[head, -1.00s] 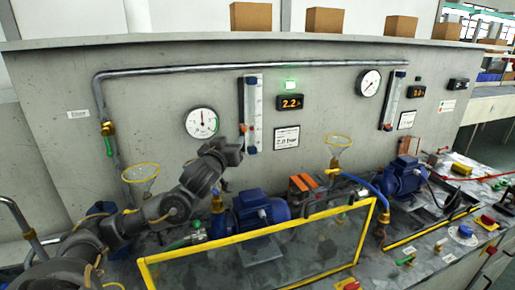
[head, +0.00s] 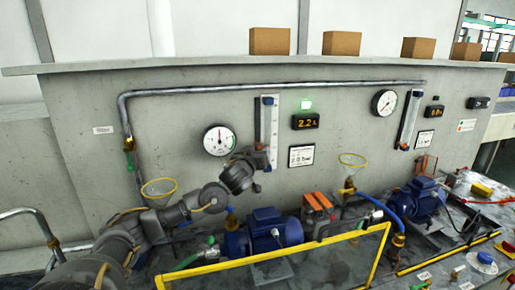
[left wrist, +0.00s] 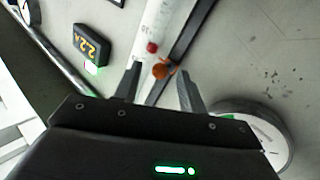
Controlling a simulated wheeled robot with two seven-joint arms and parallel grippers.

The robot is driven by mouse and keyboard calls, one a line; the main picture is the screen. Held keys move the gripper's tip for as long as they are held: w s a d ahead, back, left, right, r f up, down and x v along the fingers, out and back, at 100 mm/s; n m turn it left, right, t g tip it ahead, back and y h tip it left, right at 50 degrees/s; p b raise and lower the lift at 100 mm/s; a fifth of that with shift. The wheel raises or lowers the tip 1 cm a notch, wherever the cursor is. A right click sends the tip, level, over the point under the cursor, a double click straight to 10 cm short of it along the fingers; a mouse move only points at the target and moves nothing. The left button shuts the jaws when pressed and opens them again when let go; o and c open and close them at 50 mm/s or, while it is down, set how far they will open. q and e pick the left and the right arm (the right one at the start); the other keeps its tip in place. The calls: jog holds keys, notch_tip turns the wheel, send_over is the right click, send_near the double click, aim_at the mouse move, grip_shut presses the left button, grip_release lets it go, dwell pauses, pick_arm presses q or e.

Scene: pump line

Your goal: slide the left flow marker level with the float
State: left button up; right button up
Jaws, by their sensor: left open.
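The left flow meter (head: 272,112) is a clear upright tube with blue ends on the grey panel. In the left wrist view its tube (left wrist: 155,22) runs beside a dark rail (left wrist: 192,38). A small red float (left wrist: 152,47) shows in the tube. The orange flow marker (left wrist: 160,70) sits beside the tube, apparently slightly above the float, as this view is roughly upside down. My left gripper (head: 260,152) is at the meter's lower half and hides part of it. Its open fingers (left wrist: 159,76) stand either side of the marker, with no clear contact. My right gripper is out of view.
A round gauge (head: 219,140) is close left of the meter, and a 2.2 display (head: 306,122) is to its right. A blue pump motor (head: 264,229) and a yellow-edged guard (head: 290,242) are below. A yellow ring handle (head: 159,187) is near my left arm.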

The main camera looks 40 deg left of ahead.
pick_arm(q)
jog(key=shift+w+a, duration=0.1)
jog(key=shift+w, duration=0.2)
grip_shut()
jog(key=shift+f, duration=0.35)
grip_release()
